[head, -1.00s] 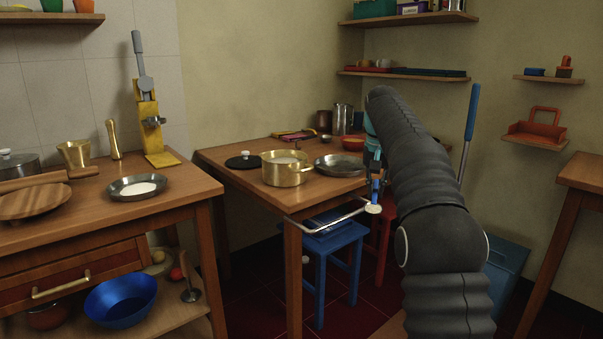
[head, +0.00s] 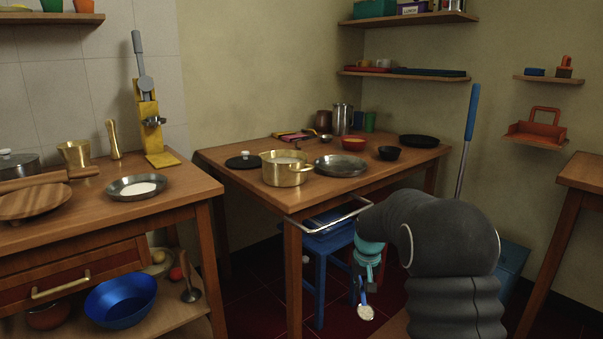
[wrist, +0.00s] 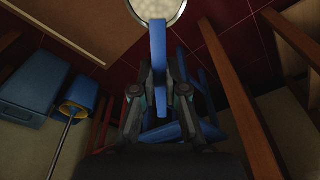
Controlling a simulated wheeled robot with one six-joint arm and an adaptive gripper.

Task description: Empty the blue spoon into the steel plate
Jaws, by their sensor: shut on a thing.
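My gripper (head: 361,287) is shut on the blue handle of the spoon (head: 366,312), low in front of the wooden table and below its top. In the wrist view, the blue spoon (wrist: 158,50) points away from my fingers, and its round bowl, cut off by the top edge, is full of something pale. One shallow steel plate (head: 341,165) lies on the table, right of the brass pot. A similar steel dish (head: 120,194) with white stuff in it lies on the left counter. I cannot tell which one the task names.
The brass pot (head: 287,172) stands near the table's front edge, with a metal rail (head: 350,213) below that edge. A blue stool (head: 332,262) stands beneath. Red (head: 354,144) and black (head: 389,153) bowls and a dark pan (head: 419,141) stand farther right on the table.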

